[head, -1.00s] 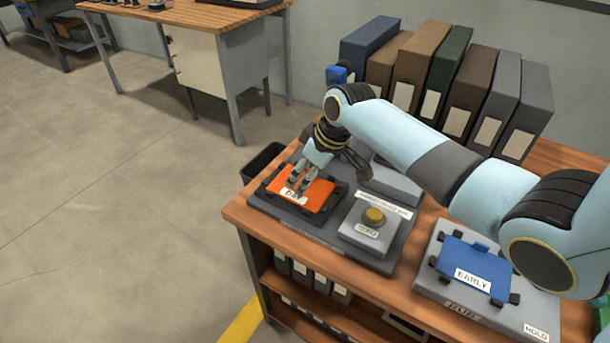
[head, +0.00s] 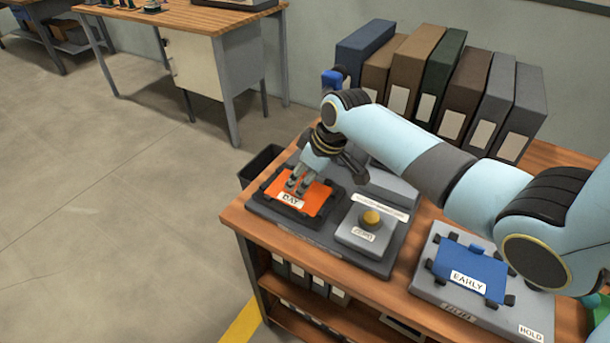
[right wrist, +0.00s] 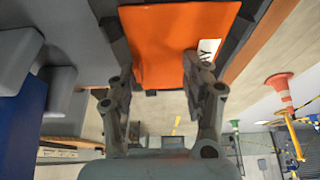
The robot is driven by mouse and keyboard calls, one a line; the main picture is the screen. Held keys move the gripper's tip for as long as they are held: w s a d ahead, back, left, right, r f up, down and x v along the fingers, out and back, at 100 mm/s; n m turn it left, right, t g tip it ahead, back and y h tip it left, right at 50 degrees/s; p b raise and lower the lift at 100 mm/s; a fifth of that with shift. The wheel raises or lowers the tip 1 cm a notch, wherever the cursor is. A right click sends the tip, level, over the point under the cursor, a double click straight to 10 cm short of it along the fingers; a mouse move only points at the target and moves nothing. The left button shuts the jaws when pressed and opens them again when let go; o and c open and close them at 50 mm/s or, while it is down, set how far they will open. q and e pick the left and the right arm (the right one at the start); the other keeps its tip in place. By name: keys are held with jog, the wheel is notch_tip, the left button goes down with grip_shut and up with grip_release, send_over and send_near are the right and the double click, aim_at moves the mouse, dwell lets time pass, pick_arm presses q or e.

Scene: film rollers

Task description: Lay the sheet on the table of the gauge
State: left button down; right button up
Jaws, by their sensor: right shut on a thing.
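An orange sheet (head: 318,196) with a white DAY label lies over the dark framed table (head: 272,211) at the left of the gauge (head: 375,264). The sheet looks flat and seated between the dark edge pieces, though any small gap beneath it cannot be told. My right gripper (head: 297,189) reaches down from above, shut on the sheet. In the right wrist view the orange sheet (right wrist: 175,45) sits between and beyond my right fingers (right wrist: 158,85). My left gripper is not in view.
Beside the table, the gauge carries a block with a yellow knob (head: 372,217). A blue EARLY sheet (head: 470,264) rests on a grey holder (head: 437,285) at the right. Several binders (head: 440,85) stand behind. A dark bin (head: 262,163) is beyond the bench's left edge.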

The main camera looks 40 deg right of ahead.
jog(key=o, duration=1)
jog(key=shift+s+a+f, duration=0.45)
jog(key=shift+a, duration=0.2)
jog(key=o, duration=0.5)
jog(key=shift+a+r, duration=0.2)
jog(key=shift+a, duration=0.05)
jog(key=shift+o, duration=0.2)
jog(key=shift+w+d+r, duration=0.15)
jog(key=shift+d, duration=0.1)
jog(key=shift+o, duration=0.5)
jog(key=o, duration=0.3)
jog(key=shift+d, duration=0.1)
jog(key=shift+r, duration=0.1)
